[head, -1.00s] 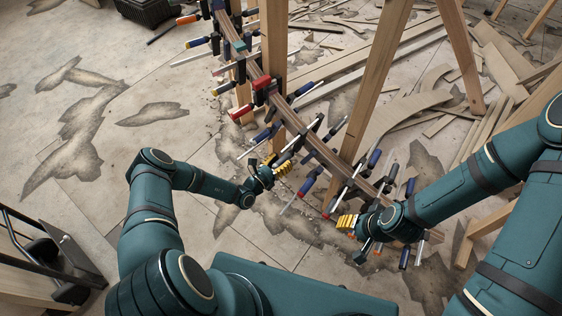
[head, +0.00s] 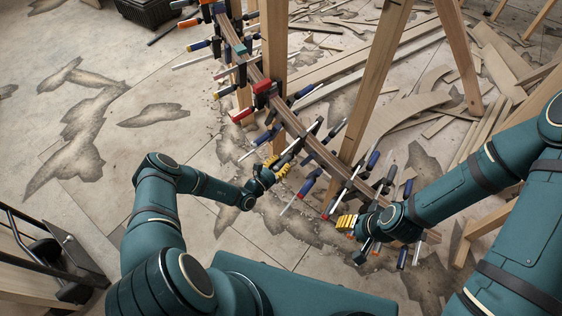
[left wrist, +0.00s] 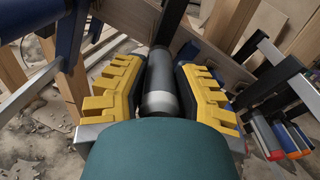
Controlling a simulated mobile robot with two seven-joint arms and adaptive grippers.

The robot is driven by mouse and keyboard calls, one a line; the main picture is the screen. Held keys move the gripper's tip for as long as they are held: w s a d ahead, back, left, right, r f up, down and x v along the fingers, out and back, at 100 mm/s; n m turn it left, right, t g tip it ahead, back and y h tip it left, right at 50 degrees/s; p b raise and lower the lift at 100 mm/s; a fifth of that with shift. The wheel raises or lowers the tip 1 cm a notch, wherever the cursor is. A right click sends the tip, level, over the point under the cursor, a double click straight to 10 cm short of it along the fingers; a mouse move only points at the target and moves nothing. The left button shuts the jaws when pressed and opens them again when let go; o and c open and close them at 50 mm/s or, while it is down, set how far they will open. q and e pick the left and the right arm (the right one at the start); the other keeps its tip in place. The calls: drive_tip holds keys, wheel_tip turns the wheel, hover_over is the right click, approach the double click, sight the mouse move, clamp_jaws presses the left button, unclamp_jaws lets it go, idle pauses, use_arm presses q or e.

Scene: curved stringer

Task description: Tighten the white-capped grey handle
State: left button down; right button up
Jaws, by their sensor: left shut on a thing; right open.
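My left gripper (head: 279,165) is at the near side of the curved stringer (head: 316,150), a laminated wood strip lined with clamps. In the left wrist view its two yellow-padded fingers (left wrist: 160,92) are shut on the handle (left wrist: 159,84), one on each side. The handle is dark grey to black with a pale band across it and points toward the camera. Its near end is partly hidden by my wrist. In the head view the fingers hide most of the handle. My right gripper (head: 346,222) is open near the stringer's lower end, beside other clamps.
Several clamps with blue, red and orange handles stick out along the stringer, including a red-handled one (head: 243,115) farther up and a blue-handled one (head: 373,160) to the right. Wooden posts (head: 376,80) stand behind. Loose planks (head: 400,120) cover the floor at right. Floor at left is open.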

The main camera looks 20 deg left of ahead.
use_arm(q)
drive_tip(key=m+p, duration=0.2)
drive_tip(key=m, duration=0.1)
drive_tip(key=shift+d+r+m, duration=0.1)
drive_tip(key=shift+d+m, duration=0.05)
drive_tip(key=shift+m, duration=0.25)
drive_tip(key=m+p, duration=0.2)
drive_tip(key=m, duration=0.1)
drive_tip(key=shift+m, duration=0.3)
drive_tip(key=m+p, duration=0.2)
drive_tip(key=m, duration=0.1)
drive_tip(key=shift+m, duration=0.3)
drive_tip(key=shift+f+m+p, duration=0.2)
drive_tip(key=shift+m+p, duration=0.6)
drive_tip(key=shift+m, duration=1)
drive_tip(key=c, duration=0.7)
unclamp_jaws()
drive_tip(key=shift+d, duration=0.1)
drive_tip(key=shift+s, duration=0.1)
